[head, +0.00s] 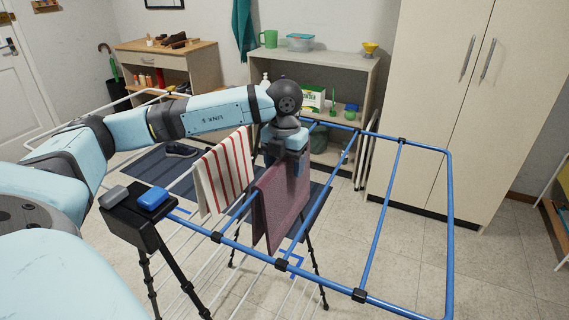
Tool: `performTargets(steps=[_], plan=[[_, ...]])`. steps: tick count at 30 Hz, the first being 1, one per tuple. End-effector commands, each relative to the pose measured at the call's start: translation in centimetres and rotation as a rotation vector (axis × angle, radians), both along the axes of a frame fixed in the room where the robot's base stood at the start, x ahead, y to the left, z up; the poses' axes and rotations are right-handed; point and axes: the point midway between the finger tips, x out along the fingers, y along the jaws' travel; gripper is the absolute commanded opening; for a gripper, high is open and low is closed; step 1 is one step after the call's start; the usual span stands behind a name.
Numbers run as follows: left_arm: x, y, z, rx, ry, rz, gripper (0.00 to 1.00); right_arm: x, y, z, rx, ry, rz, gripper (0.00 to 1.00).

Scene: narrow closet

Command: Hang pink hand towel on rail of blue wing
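The pink hand towel (277,212) hangs down at the blue wing (449,215) of the drying rack. Its top edge lies along the wing's inner rail (236,212), and it looks draped over that rail; its far side is hidden. My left gripper (287,163) points down at the towel's top edge, with its fingers at the cloth. The fingertips are partly hidden, so I cannot tell whether they are closed on it. My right gripper is not in view.
A red-and-white striped towel (223,172) hangs on the white rails just left of the pink one. The wing's outer rails (380,225) are bare. A shelf (334,61) stands behind, a tall cabinet (440,110) at the right. A dark mat (150,170) lies on the floor.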

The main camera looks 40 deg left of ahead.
Motion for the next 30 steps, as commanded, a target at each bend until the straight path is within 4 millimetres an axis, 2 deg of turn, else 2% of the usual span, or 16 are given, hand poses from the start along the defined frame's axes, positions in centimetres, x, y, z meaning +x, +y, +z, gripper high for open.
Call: performTargets(steps=[7,11,14,24,30], plan=[[0.0,0.0,0.0,0.001,0.001,0.0,0.65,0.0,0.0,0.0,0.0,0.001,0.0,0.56],[0.0,0.0,1.0,-0.001,-0.001,0.0,0.65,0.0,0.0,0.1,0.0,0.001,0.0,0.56],[0.0,0.0,2.7,-0.001,-0.003,-0.001,0.65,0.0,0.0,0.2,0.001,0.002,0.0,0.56],[0.1,0.0,10.4,-0.001,-0.003,-0.001,0.65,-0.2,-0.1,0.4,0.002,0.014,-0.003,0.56],[0.0,0.0,13.1,-0.002,-0.002,0.0,0.65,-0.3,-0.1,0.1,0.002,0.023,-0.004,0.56]])
